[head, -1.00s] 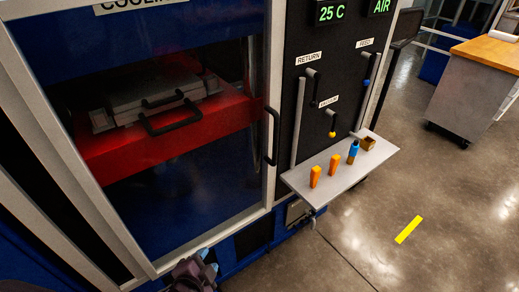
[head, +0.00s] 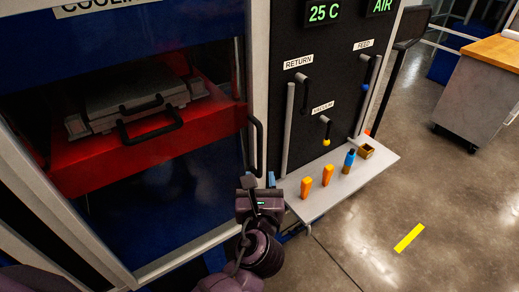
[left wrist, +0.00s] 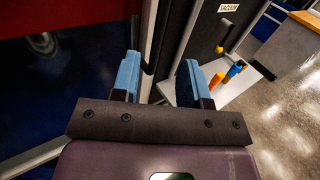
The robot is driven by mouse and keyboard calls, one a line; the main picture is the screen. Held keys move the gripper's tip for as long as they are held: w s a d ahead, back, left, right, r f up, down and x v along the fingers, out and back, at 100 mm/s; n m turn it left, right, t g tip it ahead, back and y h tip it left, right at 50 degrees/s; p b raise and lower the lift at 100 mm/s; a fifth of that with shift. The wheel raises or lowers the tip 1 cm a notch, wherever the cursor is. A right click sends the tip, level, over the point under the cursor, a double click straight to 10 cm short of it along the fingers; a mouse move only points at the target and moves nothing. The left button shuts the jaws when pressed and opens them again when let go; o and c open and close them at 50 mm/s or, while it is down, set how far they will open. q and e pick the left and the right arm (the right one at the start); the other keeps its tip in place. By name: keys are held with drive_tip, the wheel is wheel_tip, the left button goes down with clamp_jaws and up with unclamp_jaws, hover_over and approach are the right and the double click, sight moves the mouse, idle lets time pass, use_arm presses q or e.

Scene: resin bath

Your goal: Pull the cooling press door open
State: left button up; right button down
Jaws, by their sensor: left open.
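The cooling press door (head: 258,70) is a glass panel in a pale metal frame, and it looks shut. Its black vertical handle (head: 258,145) is on the door's right edge. My left gripper (head: 262,181) is open, its blue fingertips close to the handle's lower end. In the left wrist view the two blue fingers (left wrist: 158,75) are spread, and the dark handle (left wrist: 149,65) appears in the gap between them, nearer the left finger. I cannot tell whether they touch it. My right gripper is not in view.
A grey shelf (head: 320,198) with orange-handled tools, a blue-topped item and a small box juts out right of the gripper. Above it, a black panel (head: 310,105) carries the return, vacuum and feed levers. A cart (head: 480,95) stands at right; the floor between is clear.

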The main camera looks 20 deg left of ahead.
sight(260, 152)
use_arm(q)
drive_tip(key=x, duration=1)
drive_tip(key=shift+w+a+f, duration=0.1)
drive_tip(key=shift+w, duration=0.2)
clamp_jaws()
